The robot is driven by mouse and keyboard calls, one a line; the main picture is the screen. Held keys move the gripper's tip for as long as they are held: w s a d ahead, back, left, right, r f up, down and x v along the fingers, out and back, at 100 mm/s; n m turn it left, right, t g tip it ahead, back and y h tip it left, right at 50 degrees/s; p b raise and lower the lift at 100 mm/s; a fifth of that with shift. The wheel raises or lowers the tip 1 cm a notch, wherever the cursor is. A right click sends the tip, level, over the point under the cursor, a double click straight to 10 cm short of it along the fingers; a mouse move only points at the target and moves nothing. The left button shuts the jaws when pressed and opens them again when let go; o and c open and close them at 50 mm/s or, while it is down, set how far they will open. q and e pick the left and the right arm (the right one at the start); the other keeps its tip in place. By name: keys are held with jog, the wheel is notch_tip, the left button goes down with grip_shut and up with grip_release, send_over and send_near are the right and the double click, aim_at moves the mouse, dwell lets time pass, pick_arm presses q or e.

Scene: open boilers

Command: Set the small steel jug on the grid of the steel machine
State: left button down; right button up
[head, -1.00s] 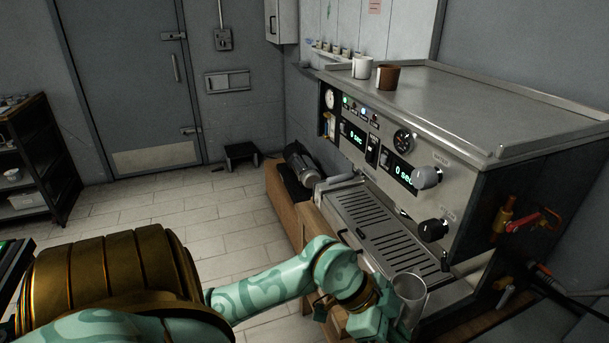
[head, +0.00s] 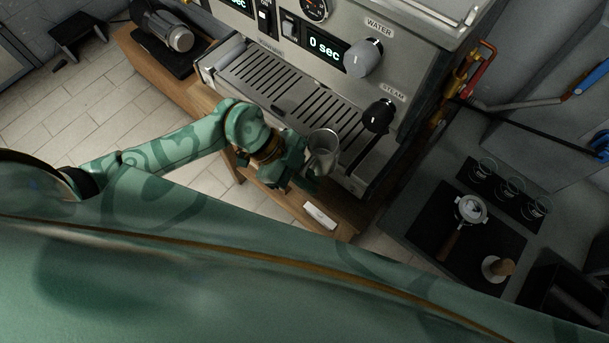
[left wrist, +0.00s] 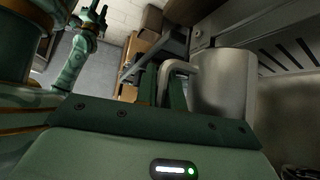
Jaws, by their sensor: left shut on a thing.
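The small steel jug (head: 323,143) is held upright or nearly so at the front right edge of the machine's grid (head: 268,82). My left gripper (head: 307,170) is shut on the jug's handle, which shows in the left wrist view (left wrist: 176,68) beside the jug's body (left wrist: 226,88). The slotted grid lies just behind the jug, low on the front of the steel machine (head: 405,52). I cannot tell whether the jug's base touches anything. What looks like my right gripper (left wrist: 97,16) is small and dark in the left wrist view; its jaws are unclear.
The steam knob (head: 378,115) and water knob (head: 363,58) stick out above the grid's right part. A wooden stand (head: 275,200) is below my left gripper. On the right counter are a portafilter (head: 470,209), a tamper (head: 498,268) and several small glasses.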

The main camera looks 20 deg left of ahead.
aim_at(333, 150)
pick_arm(q)
jog(key=w+f+b, duration=0.1)
jog(key=b, duration=0.1)
jog(key=w+f+b, duration=0.1)
jog(key=w+b, duration=0.1)
jog(key=shift+w+d+f, duration=0.25)
jog(key=shift+d+f, duration=0.1)
jog(key=shift+d, duration=0.05)
jog(key=w, duration=0.2)
jog(key=w+d, duration=0.1)
jog(key=w, duration=0.1)
jog(key=shift+r, duration=0.2)
jog(key=shift+w+d+b, duration=0.15)
jog(key=shift+w+d, duration=0.05)
jog(key=shift+w, duration=0.4)
jog(key=shift+w+d+b, duration=0.15)
jog(key=shift+w, duration=0.4)
jog(key=shift+r+p, duration=0.1)
jog(key=shift+p, duration=0.4)
